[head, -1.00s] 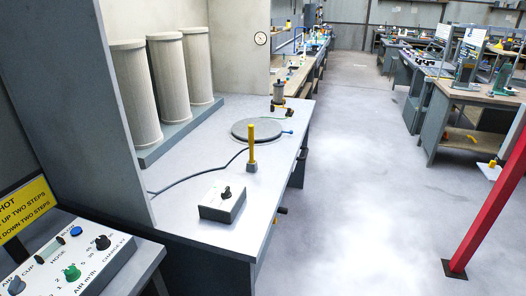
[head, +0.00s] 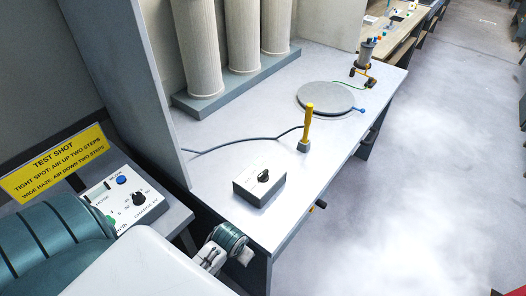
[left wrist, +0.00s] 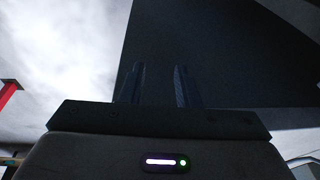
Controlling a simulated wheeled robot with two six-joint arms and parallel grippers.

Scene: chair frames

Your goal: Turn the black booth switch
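A black switch knob (head: 263,175) sits on top of a small white box with dark sides (head: 250,186). The box rests near the front edge of the booth's pale bench. My left arm comes in from the lower left in the head view, with its wrist below and left of the box. The left gripper's fingers are not clear there. In the left wrist view my left gripper (left wrist: 158,88) has its two fingers apart with nothing between them. A dark surface fills much of that view. My right gripper is not in view.
A control panel (head: 150,206) with several knobs stands at left by a yellow sign (head: 54,163). A yellow post (head: 308,124), a dark cable, a round grey plate (head: 325,97) and tall ribbed cylinders (head: 240,36) are on the bench (head: 225,143). Open floor lies to the right.

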